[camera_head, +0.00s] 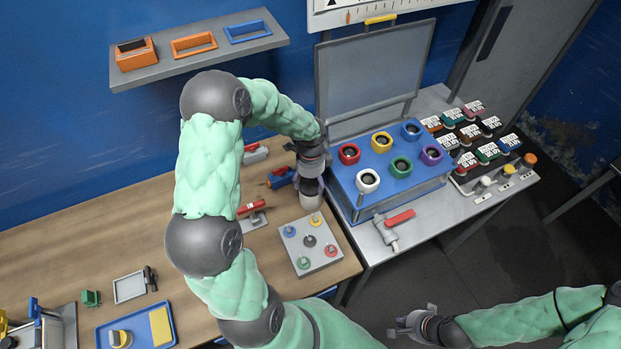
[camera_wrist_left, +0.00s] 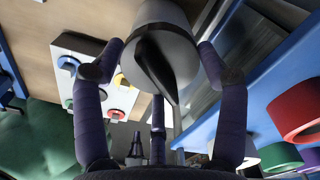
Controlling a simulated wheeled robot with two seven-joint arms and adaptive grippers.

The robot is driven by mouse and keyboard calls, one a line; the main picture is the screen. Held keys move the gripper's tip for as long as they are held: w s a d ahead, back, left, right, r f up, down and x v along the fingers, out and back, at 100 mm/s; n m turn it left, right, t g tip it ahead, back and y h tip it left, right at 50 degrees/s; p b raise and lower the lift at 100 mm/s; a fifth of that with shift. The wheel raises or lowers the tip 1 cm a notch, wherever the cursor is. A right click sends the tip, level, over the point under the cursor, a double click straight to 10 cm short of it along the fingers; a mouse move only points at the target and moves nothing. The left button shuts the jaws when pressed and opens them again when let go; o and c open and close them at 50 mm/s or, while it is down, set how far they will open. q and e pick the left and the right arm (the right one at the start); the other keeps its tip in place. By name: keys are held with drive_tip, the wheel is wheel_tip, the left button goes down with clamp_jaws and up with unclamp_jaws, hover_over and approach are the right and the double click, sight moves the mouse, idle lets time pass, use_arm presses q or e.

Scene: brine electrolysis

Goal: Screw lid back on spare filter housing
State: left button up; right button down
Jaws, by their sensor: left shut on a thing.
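The spare filter housing (camera_head: 311,201) is a pale upright cylinder at the right end of the wooden bench. A dark lid (camera_head: 310,185) is at its top, under my left gripper (camera_head: 311,174). My left gripper is shut on the lid and points down at it. In the left wrist view the fingers (camera_wrist_left: 160,65) flank the dark lid (camera_wrist_left: 152,62), with a pale cylinder (camera_wrist_left: 163,12) beyond it. Whether the threads are engaged is hidden. My right gripper (camera_head: 411,323) looks open and empty, low over the floor, away from the housing.
A grey panel with coloured knobs (camera_head: 298,262) stands just in front of the housing. A blue rack with coloured rings (camera_head: 352,203) stands close on the right. A red-handled valve (camera_head: 388,235) lies before the rack.

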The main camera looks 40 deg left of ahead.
use_arm(q)
drive_tip(key=m+p, duration=0.2)
drive_tip(key=shift+r+m, duration=0.2)
drive_tip(key=shift+m, duration=0.2)
drive_tip(key=shift+f+m, duration=0.15)
drive_tip(key=shift+m, duration=0.15)
drive_tip(key=shift+m+p, duration=0.9)
drive_tip(key=shift+p, duration=0.1)
drive_tip(key=m+p, duration=0.2)
drive_tip(key=shift+m, duration=0.3)
drive_tip(key=shift+m+p, duration=0.45)
drive_tip(key=shift+m, duration=0.15)
drive_tip(key=shift+w, duration=0.1)
